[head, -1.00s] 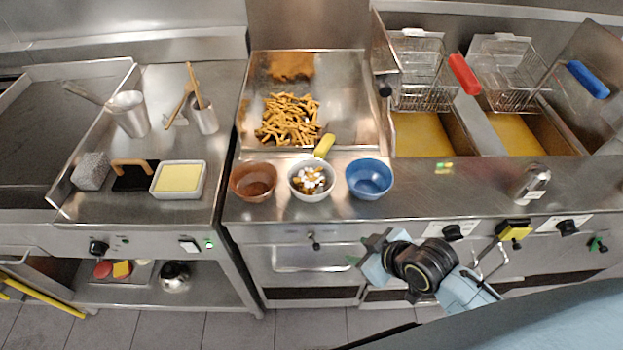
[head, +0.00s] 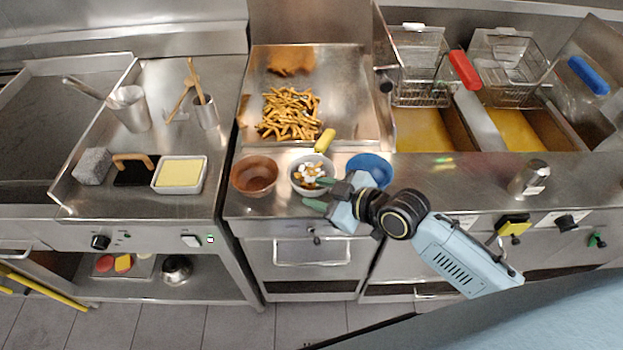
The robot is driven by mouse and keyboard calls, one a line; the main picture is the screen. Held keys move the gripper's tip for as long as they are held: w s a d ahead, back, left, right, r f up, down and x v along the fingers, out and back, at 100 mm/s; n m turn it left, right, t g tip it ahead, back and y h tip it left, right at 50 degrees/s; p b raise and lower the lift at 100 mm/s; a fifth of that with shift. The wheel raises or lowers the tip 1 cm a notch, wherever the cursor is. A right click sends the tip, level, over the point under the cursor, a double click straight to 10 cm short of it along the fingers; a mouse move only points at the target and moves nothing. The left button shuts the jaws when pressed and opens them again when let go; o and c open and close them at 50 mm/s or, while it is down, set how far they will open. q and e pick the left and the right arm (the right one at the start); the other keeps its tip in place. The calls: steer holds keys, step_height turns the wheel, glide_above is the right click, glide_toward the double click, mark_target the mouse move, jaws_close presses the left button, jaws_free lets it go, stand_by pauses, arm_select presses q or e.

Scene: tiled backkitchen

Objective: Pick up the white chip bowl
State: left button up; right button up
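The white chip bowl (head: 311,188) stands on the steel counter below the chip tray, between a brown bowl (head: 254,176) and a blue bowl (head: 372,168). White and yellow-brown pieces show inside it. My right gripper (head: 316,193) is at the bowl's front right side, with its green-tipped fingers apart. One finger is over or at the bowl's right rim and the other is in front of it; I cannot tell whether they touch it. The gripper hides part of the white bowl's right side and the blue bowl's lower edge. My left gripper is not in view.
A steel tray of chips (head: 290,115) lies behind the bowls, with a yellow-handled tool (head: 325,141) at its front edge. Fryer baskets (head: 420,75) and a steel shaker (head: 529,178) are to the right. A butter dish (head: 180,175) is to the left.

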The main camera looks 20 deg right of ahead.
mark_target(312, 179)
steer(key=x, duration=0.5)
steer(key=shift+w+a+f, duration=0.15)
steer(key=shift+w+a, duration=0.05)
steer(key=shift+w, duration=0.05)
jaws_close()
